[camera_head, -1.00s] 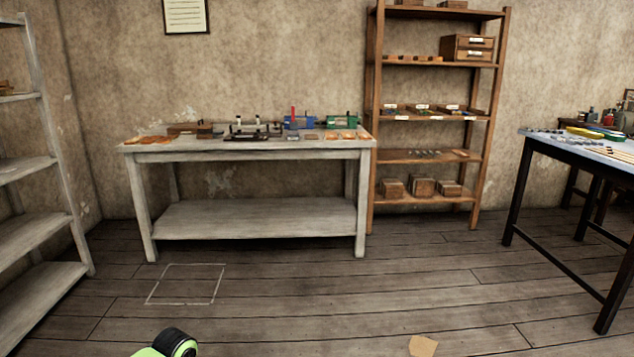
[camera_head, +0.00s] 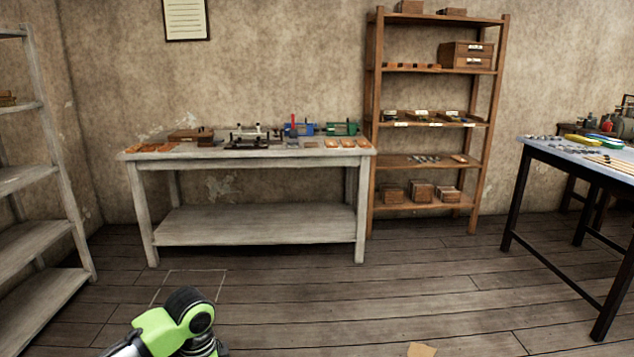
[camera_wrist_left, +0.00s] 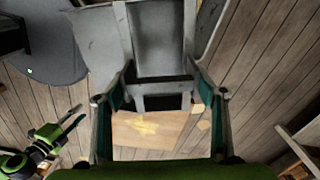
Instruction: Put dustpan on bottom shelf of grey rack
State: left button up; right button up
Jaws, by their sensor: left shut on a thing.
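The grey rack (camera_head: 62,190) stands at the left edge in the head view, and its bottom shelf (camera_head: 38,308) is bare where it shows. In the left wrist view my left gripper (camera_wrist_left: 158,105) is shut on the grey dustpan (camera_wrist_left: 158,40), whose pan extends up past the fingers. The dustpan's far edge is cut off by the frame. In the head view only a green joint of my left arm shows, and the gripper and dustpan are out of frame. My right gripper (camera_wrist_left: 72,118) shows at the left of the wrist view, apart from the dustpan; its opening is unclear.
A pale workbench (camera_head: 255,225) with small tools stands against the wall. A brown shelf unit (camera_head: 374,130) is beside it, and a dark-legged table (camera_head: 585,160) is at right. A tan board (camera_wrist_left: 150,130) with a yellowish patch lies below my left gripper.

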pick_arm(q)
jog(key=s+r+n, duration=0.1)
jog(key=r, duration=0.1)
jog(key=s+d+r+n+p, duration=0.1)
jog(key=r, duration=0.2)
jog(key=s+r+n+p, duration=0.1)
jog(key=r, duration=0.2)
jog(key=shift+d+n, duration=0.35)
jog(key=shift+n, duration=0.05)
jog(key=s+r+n+p, duration=0.6)
jog(key=s+r+n, duration=0.3)
jog(key=s+r, duration=0.3)
notch_tip(320, 180, up, 2)
jog(key=shift+s+d+r+n+p, duration=0.15)
jog(key=shift+s+n+p, duration=0.1)
jog(key=shift+n+p, duration=0.15)
pick_arm(e)
jog(key=s+d+f, duration=0.1)
jog(key=s+f, duration=0.6)
jog(key=s, duration=0.3)
jog(key=s+d+f+g, duration=0.1)
jog(key=s+d+f, duration=0.1)
jog(key=s+f, duration=0.5)
jog(key=s, duration=0.2)
jog(key=shift+s+d+g, duration=0.2)
jog(key=shift+s+g, duration=0.1)
jog(key=shift+s, duration=0.1)
jog(key=shift+f, duration=0.1)
